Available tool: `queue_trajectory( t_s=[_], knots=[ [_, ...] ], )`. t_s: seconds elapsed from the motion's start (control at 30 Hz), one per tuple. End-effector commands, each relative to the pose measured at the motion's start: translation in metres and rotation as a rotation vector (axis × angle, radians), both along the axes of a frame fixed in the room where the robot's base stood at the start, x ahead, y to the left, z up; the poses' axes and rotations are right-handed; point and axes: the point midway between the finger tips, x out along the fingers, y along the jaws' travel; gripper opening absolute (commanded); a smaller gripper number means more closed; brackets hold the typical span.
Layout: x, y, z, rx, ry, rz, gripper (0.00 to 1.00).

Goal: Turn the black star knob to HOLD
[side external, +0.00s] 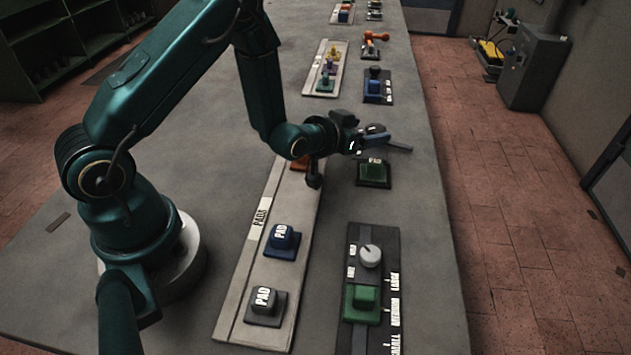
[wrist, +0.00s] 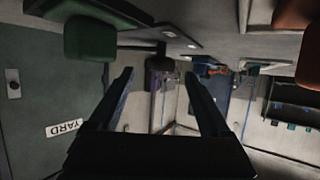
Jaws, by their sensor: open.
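My gripper (side external: 388,142) is open and empty, reaching right above the bench beside a green block. In the wrist view its two fingers (wrist: 159,74) stand apart, pointing ahead. A dark, rounded knob-like thing (wrist: 160,62) shows between and beyond the fingertips; I cannot make out a star shape or tell whether it is the star knob. In the side view a dark rounded knob (side external: 374,72) stands at a blue block farther along the bench, apart from the gripper. No HOLD mark is readable in either view.
The green block (side external: 374,172) sits just nearer than the gripper. A panel with a grey knob (side external: 370,256) and green slider (side external: 361,303) lies nearer still. Blue (side external: 282,238) and grey (side external: 263,302) pads stand on a pale strip. The bench's right edge is close.

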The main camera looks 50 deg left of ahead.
Motion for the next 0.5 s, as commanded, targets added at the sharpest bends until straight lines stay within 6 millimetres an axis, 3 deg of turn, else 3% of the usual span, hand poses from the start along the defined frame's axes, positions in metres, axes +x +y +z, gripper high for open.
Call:
queue_trajectory(
  t_s=[0.2,0.5],
  knots=[
    [-0.020,-0.004,0.009,-0.001,0.000,0.000,0.81],
    [-0.028,-0.005,0.012,-0.001,-0.001,0.000,0.81]
  ],
)
